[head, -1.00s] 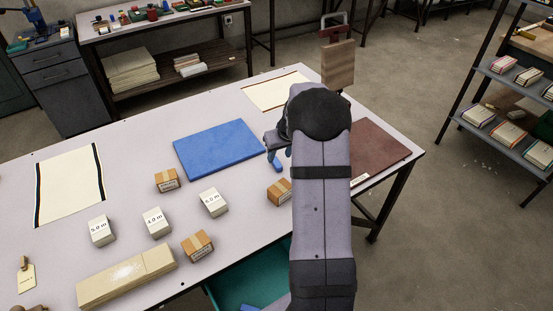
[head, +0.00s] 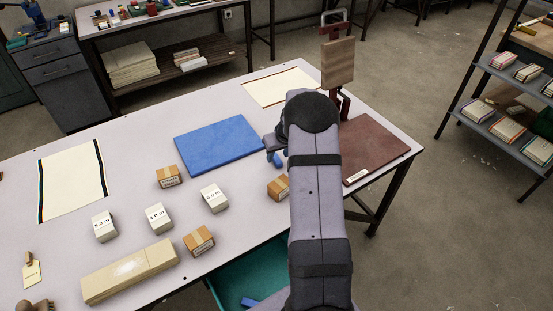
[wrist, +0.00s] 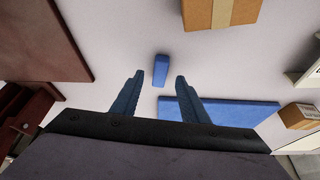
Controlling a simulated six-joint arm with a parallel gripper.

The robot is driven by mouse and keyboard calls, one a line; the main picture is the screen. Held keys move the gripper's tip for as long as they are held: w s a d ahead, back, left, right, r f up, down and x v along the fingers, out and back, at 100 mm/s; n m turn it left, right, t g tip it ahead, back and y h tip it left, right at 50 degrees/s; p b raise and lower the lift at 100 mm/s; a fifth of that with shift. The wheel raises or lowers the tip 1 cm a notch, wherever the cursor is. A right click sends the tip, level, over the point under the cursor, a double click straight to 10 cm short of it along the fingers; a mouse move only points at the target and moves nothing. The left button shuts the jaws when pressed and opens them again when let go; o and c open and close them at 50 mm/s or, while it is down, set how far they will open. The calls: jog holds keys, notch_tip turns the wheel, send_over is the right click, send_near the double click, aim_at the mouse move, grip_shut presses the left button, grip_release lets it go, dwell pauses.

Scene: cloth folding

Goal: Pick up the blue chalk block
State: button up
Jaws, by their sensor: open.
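The blue chalk block (wrist: 161,70) lies on the pale table in the wrist view, just beyond my fingertips and between their lines. My gripper (wrist: 160,76) is open, with its two blue-grey fingers on either side of the block's line and nothing held. In the head view my gripper (head: 276,158) is low over the table, right of the blue mat, and partly hidden by my arm. There I cannot clearly separate the block from the bluish fingertips.
The blue mat (head: 218,146) and brown board (head: 378,150) lie on either side of my gripper. A cardboard box (head: 278,187) stands close in front. Other cartons and white blocks are further left. A teal tray (head: 232,284) is at the front edge.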

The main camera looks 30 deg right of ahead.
aim_at(277, 159)
jog(key=shift+x, duration=1.25)
grip_shut()
jog(key=shift+r, duration=0.15)
notch_tip(277, 159, up, 10)
jog(key=b, duration=0.1)
